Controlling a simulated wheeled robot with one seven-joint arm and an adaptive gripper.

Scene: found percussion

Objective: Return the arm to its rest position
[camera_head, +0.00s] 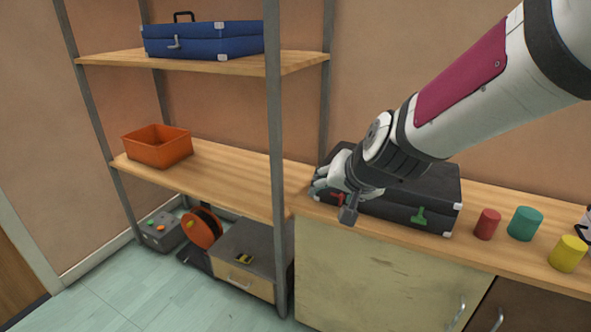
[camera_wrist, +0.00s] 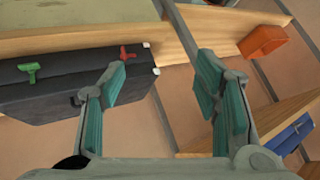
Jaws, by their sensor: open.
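My gripper (camera_wrist: 165,105) is open and empty in the wrist view, its teal-padded fingers apart with wall and shelf edge behind them. In the head view my arm reaches in from the upper right, and the gripper end is over the left part of the black case (camera_head: 395,205). The case lies on the wooden counter and has a green latch (camera_head: 419,217) and a red latch (camera_head: 337,198). The case also shows at the left of the wrist view (camera_wrist: 60,90). Whether a finger touches the case cannot be told.
A shelf post (camera_head: 274,150) stands just left of my gripper. The shelves hold a blue case (camera_head: 203,40) and an orange bin (camera_head: 157,147). Red (camera_head: 487,224), teal (camera_head: 525,223) and yellow (camera_head: 568,253) cylinders stand right of the black case.

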